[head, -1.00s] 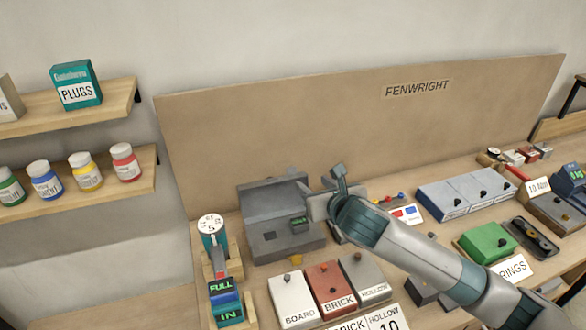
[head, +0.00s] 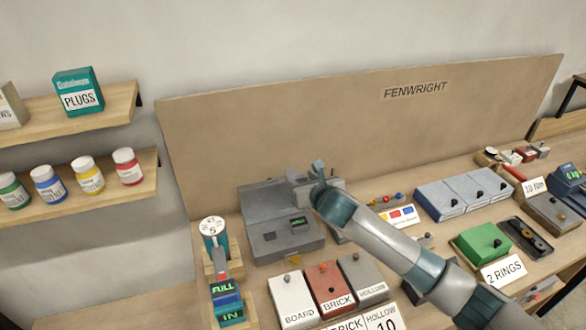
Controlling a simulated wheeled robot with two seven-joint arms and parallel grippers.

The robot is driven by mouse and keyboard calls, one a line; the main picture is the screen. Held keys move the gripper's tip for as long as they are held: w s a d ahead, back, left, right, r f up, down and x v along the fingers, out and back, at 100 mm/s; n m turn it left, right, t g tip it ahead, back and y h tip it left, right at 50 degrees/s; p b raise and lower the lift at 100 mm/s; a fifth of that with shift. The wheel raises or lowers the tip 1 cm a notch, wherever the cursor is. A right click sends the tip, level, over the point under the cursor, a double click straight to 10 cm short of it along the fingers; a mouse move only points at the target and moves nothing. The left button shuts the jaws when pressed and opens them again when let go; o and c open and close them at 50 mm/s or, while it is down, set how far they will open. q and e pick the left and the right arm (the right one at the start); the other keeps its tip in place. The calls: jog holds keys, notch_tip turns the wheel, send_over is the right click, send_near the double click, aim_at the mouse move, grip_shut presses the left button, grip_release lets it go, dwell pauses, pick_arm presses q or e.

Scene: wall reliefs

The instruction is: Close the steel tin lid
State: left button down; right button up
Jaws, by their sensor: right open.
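The steel tin appears to be the grey case (head: 300,243) at the left of the bench, with a yellow catch (head: 295,259) at its front. Its lid (head: 262,202) stands raised at the back, near the tall board, so the tin is open. A small lit display (head: 298,221) shows inside. My right gripper (head: 313,178) is open at the lid's upper right corner and hides part of it. I cannot tell whether it touches the lid. My left gripper is not in view.
White, red and grey lidded boxes (head: 331,287) stand in front of the tin. A dial tool (head: 212,235) stands on its left. My right arm passes over the bench's middle, with blue-grey boxes (head: 465,193) and a green box (head: 482,242) to its right.

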aim_at(291, 169)
jog(key=shift+p+x, duration=0.9)
jog(key=shift+x, duration=3.2)
grip_shut()
